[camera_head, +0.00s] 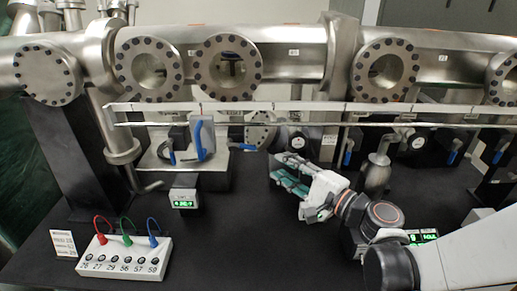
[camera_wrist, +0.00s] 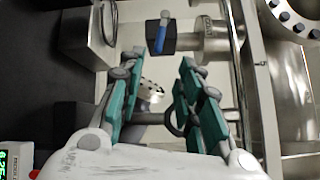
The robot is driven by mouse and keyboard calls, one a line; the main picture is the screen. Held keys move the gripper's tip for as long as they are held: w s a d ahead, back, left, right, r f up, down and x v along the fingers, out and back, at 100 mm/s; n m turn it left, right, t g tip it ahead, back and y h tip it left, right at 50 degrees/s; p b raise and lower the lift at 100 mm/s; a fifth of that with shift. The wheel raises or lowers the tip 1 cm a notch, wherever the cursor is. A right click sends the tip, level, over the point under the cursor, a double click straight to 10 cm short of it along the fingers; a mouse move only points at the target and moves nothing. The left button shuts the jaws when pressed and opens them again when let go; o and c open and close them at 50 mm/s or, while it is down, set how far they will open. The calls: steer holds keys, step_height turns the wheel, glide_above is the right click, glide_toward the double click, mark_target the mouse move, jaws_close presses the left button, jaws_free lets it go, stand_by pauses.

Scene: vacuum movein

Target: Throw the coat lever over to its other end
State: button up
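My gripper (camera_head: 283,172) is below the pipe, over the black table, pointing toward the pipework. In the wrist view my gripper (camera_wrist: 163,64) is open with nothing between its teal pads. A blue lever (camera_wrist: 162,36) on a dark block shows beyond the fingertips, apart from them.
A long pale rail (camera_head: 250,113) runs across below the big flanged pipe (camera_head: 290,55). A panel with coloured cables (camera_head: 125,260) and a small green display (camera_head: 184,200) stand at left. A metal cylinder (camera_head: 376,176) stands close right of my gripper. Table is clear at front middle.

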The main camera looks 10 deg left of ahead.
mark_target(253, 148)
steer(key=b+x, duration=0.1)
steer(key=x, duration=1)
steer(key=shift+a, duration=0.1)
